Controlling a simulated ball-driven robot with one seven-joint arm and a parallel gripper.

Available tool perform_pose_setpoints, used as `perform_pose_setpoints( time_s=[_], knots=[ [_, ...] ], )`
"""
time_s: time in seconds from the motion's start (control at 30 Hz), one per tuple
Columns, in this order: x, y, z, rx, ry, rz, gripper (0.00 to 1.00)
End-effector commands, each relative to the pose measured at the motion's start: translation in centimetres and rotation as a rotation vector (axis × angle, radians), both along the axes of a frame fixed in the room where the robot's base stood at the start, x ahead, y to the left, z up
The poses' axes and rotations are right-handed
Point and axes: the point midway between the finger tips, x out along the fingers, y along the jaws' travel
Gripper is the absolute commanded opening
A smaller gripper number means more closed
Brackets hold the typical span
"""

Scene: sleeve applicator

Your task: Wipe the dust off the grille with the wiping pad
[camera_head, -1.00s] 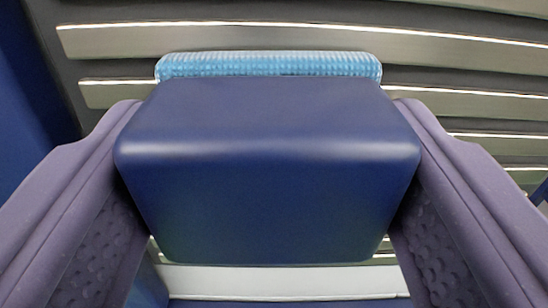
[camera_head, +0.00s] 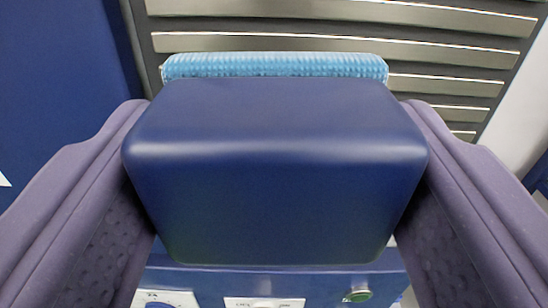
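The wiping pad has a dark blue block body (camera_head: 275,170) and a light blue ribbed wiping face (camera_head: 275,65) along its far edge. My gripper (camera_head: 275,155) is shut on the block, with one purple finger against each side. The grille (camera_head: 340,45) has metallic slats with dark gaps and lies beyond the pad, filling the top middle and right. The ribbed face overlaps the grille's lower slats in the picture; I cannot tell whether it touches them. The block hides part of the grille. I cannot make out dust on the visible slats.
A dark blue panel (camera_head: 60,80) borders the grille on the left. A pale surface (camera_head: 518,115) lies right of it.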

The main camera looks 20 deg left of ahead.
Motion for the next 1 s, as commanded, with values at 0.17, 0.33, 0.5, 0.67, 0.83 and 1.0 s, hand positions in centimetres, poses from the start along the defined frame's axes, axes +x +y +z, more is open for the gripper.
perform_pose_setpoints(
  time_s=[0.17, 0.33, 0.5, 0.67, 0.83, 1.0],
  knots=[
    [0.0, 0.0, 0.1, 0.0, 0.0, 0.0, 0.48],
    [-0.5, -0.2, 0.0, 0.0, -0.001, 0.0, 0.48],
    [-2.0, -0.7, -0.1, 0.001, -0.003, -0.001, 0.48],
    [-2.9, -0.9, 0.0, -0.001, 0.0, -0.001, 0.48],
    [-2.9, -0.9, 0.1, -0.001, 0.0, -0.001, 0.48],
    [-2.9, -0.9, 0.1, 0.0, 0.0, -0.001, 0.48]
  ],
)
